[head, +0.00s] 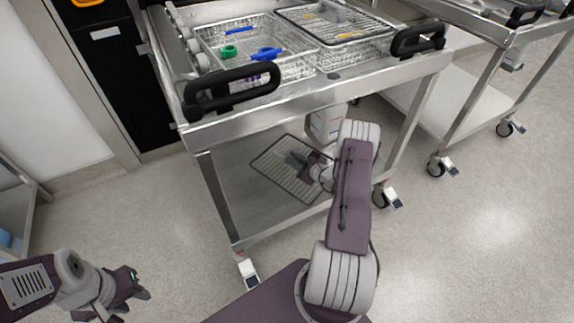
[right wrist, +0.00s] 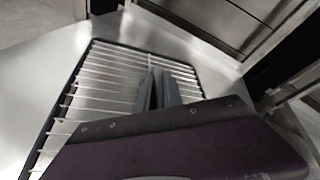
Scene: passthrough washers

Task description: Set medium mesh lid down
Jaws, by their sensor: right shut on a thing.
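The medium mesh lid (head: 272,172), a rectangular wire rack with a dark rim, is flat at or just above the cart's lower shelf (head: 232,205); I cannot tell whether it touches. My right gripper (head: 294,159) reaches down over the lid and is shut on it. In the right wrist view the lid (right wrist: 110,75) spreads out beneath the close-set fingers (right wrist: 160,88), and my purple wrist hides its near part. My left gripper (head: 138,284) hangs at lower left, away from the cart; its finger gap is unclear.
The cart's upper tray holds a wire basket (head: 300,66) with blue and green items, and another basket under a dark-rimmed mesh lid (head: 350,36). Black handles (head: 232,90) jut from its front. A second cart (head: 470,90) is at right.

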